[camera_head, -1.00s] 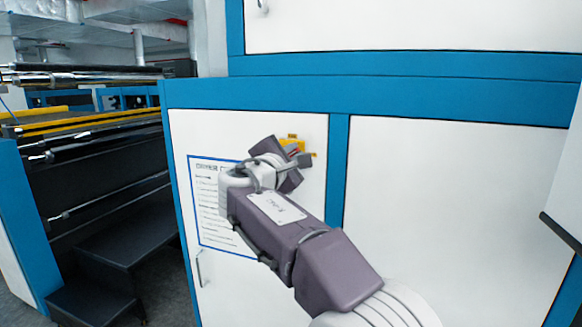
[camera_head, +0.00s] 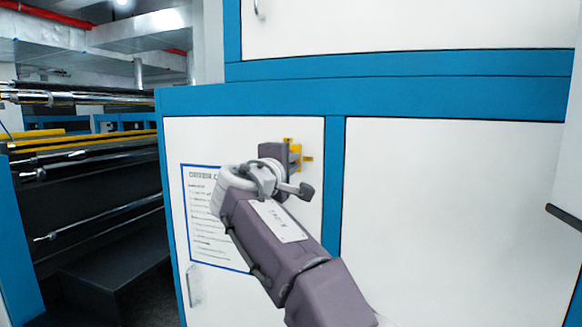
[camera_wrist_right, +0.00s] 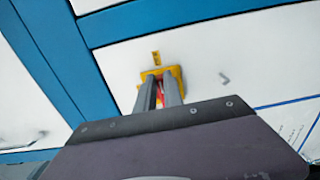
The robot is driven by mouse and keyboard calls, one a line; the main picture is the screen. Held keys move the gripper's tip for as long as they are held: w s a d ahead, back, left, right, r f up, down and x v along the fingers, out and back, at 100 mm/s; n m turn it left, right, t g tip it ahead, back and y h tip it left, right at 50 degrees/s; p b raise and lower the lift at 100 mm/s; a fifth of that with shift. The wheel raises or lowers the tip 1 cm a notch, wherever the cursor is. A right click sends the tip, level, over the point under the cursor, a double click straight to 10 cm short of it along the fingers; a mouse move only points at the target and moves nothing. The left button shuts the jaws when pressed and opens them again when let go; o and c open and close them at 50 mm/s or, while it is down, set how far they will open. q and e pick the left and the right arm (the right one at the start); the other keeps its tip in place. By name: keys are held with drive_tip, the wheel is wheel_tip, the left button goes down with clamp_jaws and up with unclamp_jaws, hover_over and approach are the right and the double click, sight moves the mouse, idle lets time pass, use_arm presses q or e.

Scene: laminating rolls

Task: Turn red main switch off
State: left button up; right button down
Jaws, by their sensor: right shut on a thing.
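The red main switch (camera_wrist_right: 160,94) shows as a small red strip between my right gripper's fingers in the right wrist view. It sits on a yellow plate (camera_wrist_right: 177,73) on the white cabinet door. My right gripper (camera_wrist_right: 159,92) is shut on the switch, one grey finger on each side. In the head view, the right gripper (camera_head: 287,158) is at the door's upper right, in front of the yellow plate (camera_head: 296,149). The gripper hides the red switch there, so its exact turn angle cannot be told. My left gripper is not in view.
The white door (camera_head: 240,133) has a blue-framed notice (camera_head: 203,225) and a handle (camera_head: 194,285). Blue frame bars (camera_head: 333,190) surround the door panels. A machine with dark rollers (camera_head: 95,220) stands at left. A dark bar (camera_head: 565,218) juts in at the right edge.

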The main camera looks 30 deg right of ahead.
drive_tip(key=shift+f, duration=0.1)
idle(0.4)
drive_tip(key=c, duration=1.5)
unclamp_jaws()
drive_tip(key=shift+o, duration=0.2)
drive_tip(key=b+v, duration=0.1)
drive_tip(key=v, duration=0.8)
drive_tip(key=shift+b, duration=0.3)
drive_tip(key=shift+s, duration=0.1)
